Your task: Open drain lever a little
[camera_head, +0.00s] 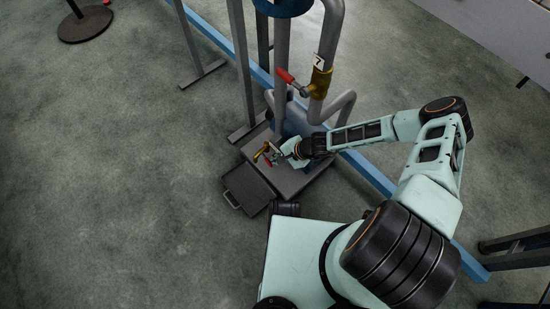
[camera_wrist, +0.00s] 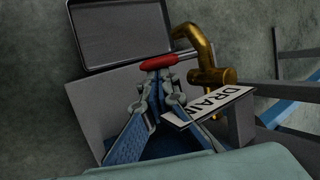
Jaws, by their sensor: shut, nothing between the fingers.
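The drain lever has a red handle (camera_wrist: 172,61), lying roughly sideways in the wrist view beside the brass drain valve (camera_wrist: 205,50). A white DRAIN label (camera_wrist: 210,104) is below the valve. In the head view the brass drain valve (camera_head: 261,150) is small, at the edge of the grey platform. My gripper (camera_wrist: 158,76) is shut and empty, its fingertips right at the near side of the red handle. Whether they touch it I cannot tell. In the head view my gripper (camera_head: 277,155) is beside the drain valve, and the lever there is partly hidden.
A dark square tray (camera_head: 249,190) lies on the floor below the drain; it also shows in the wrist view (camera_wrist: 83,42). Another valve with a red lever (camera_head: 285,76) and a "7" tag is on the pipe above. Grey posts (camera_head: 243,60) stand close by.

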